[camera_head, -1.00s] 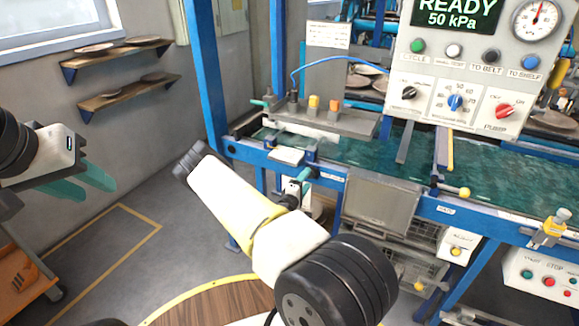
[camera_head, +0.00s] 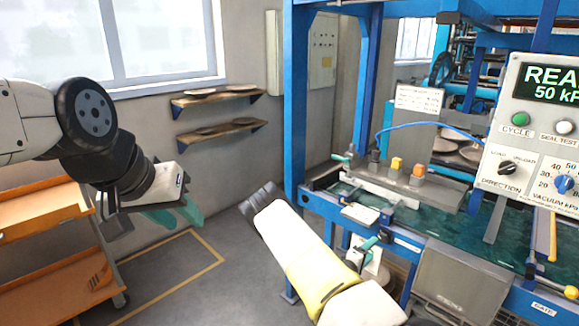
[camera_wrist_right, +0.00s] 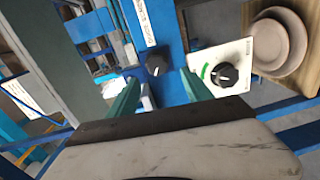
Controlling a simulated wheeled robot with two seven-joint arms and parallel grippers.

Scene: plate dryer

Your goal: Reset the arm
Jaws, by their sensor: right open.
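My left gripper (camera_head: 175,214) hangs at the left of the head view, with its green fingers apart and nothing seen between them. It is over open floor, clear of the machine. My right arm, white and yellow, reaches up from the bottom of the head view. The right gripper (camera_head: 368,244) is by the blue front frame of the machine, partly hidden behind the arm. In the right wrist view its green fingers (camera_wrist_right: 160,92) stand apart. A black knob (camera_wrist_right: 157,64) on a blue panel shows between them, and a white panel (camera_wrist_right: 222,70) with another black knob is beside the right finger.
The plate dryer's green belt (camera_head: 450,238) and control panel (camera_head: 545,150) fill the right. An orange cart (camera_head: 45,222) stands below my left arm. Wall shelves (camera_head: 215,130) hold plates. Stacked plates (camera_wrist_right: 280,38) show in the right wrist view. Floor between cart and machine is free.

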